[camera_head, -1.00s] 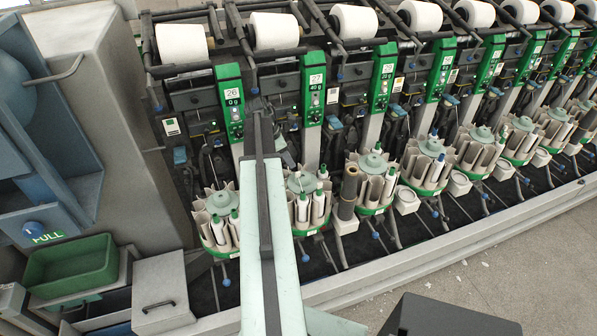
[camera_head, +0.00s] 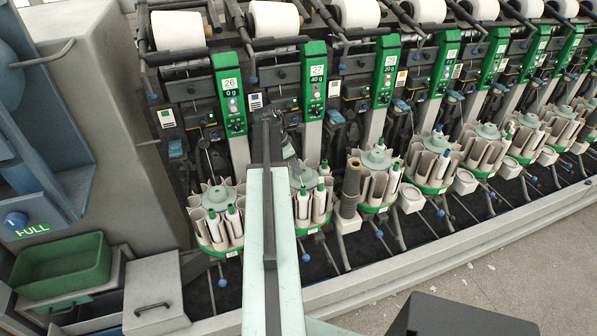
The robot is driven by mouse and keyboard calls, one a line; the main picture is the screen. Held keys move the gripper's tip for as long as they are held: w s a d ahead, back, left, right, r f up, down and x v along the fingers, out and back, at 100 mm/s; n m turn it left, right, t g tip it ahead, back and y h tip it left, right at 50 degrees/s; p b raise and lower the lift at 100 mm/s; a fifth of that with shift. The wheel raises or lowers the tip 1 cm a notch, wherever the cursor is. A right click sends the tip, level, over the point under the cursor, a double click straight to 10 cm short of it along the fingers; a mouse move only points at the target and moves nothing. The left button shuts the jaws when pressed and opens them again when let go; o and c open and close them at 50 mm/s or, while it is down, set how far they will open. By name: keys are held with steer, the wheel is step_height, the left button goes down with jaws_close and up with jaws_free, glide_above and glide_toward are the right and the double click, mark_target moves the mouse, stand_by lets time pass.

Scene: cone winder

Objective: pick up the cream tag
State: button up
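Several small pale tags sit on the dark winder fronts. One with a green square (camera_head: 167,118) is left of unit 26. One with a dark mark (camera_head: 256,102) is between units 26 and 27, just above and left of my gripper. Another, with an orange mark (camera_head: 334,88), is right of unit 27, and one more (camera_head: 401,79) is right of unit 29. I cannot tell which is the cream tag. My gripper (camera_head: 273,118) is small and dark at the far end of my arm, in front of the machine. Its fingers are too unclear to tell open from shut.
Bobbin magazines (camera_head: 216,215) line the machine front, with white cones (camera_head: 178,30) above. A dark bobbin tube (camera_head: 349,188) stands between two magazines. A green bin (camera_head: 62,262) and a grey box (camera_head: 153,290) are at lower left. Bare floor (camera_head: 490,275) lies at lower right.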

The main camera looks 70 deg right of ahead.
jaws_close()
steer(key=shift+r, duration=0.1)
